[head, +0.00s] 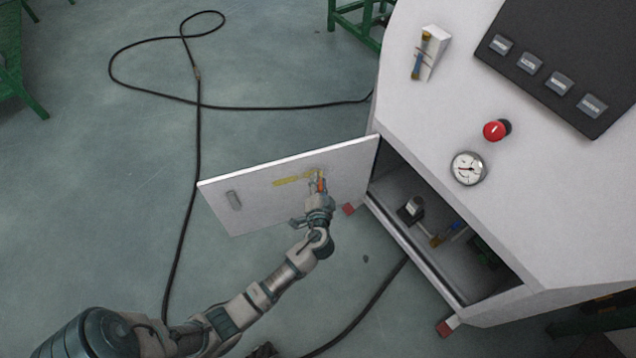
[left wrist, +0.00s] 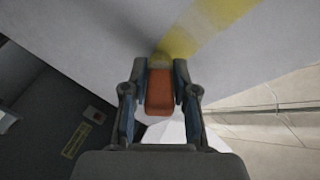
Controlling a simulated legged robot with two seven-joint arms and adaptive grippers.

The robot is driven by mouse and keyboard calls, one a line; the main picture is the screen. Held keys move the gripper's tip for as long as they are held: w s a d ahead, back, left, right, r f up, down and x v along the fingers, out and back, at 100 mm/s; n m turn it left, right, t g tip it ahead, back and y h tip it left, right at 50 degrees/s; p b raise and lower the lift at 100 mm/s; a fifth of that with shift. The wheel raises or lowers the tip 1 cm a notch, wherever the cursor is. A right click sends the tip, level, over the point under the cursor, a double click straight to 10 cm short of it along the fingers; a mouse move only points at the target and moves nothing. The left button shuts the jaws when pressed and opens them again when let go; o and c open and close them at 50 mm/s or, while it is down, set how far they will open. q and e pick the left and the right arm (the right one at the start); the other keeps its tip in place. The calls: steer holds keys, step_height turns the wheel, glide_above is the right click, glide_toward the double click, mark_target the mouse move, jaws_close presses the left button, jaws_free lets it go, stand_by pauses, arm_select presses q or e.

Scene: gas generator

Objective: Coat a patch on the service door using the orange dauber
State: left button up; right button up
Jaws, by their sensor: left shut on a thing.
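The white service door (head: 250,195) stands swung open from the generator cabinet. A yellow coated band (head: 290,182) shows on its face, and the band also shows in the left wrist view (left wrist: 205,28). My left gripper (head: 319,190) is shut on the orange dauber (left wrist: 159,92), whose orange body sits between the two fingers. The dauber's far end is at the yellow band, close to the door; whether it touches I cannot tell. In the head view the dauber is small and partly hidden by the gripper. My right gripper is not in view.
The open cabinet bay (head: 440,235) to the right holds several small parts. A red button (head: 496,130) and a round gauge (head: 468,168) are on the cabinet's white panel. A white holder (head: 432,52) is fixed higher up. A black cable (head: 198,130) lies across the floor.

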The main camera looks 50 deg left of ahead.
arm_select(q)
steer(key=shift+r, duration=0.1)
steer(key=shift+s+d, duration=0.35)
steer(key=shift+d, duration=0.6)
steer(key=shift+s+d, duration=0.3)
steer(key=shift+d, duration=0.6)
steer(key=shift+s+d, duration=0.35)
steer(key=shift+d, duration=0.6)
steer(key=shift+d, duration=0.15)
steer(key=d, duration=0.1)
steer(key=s+d, duration=0.1)
steer(key=shift+d, duration=0.3)
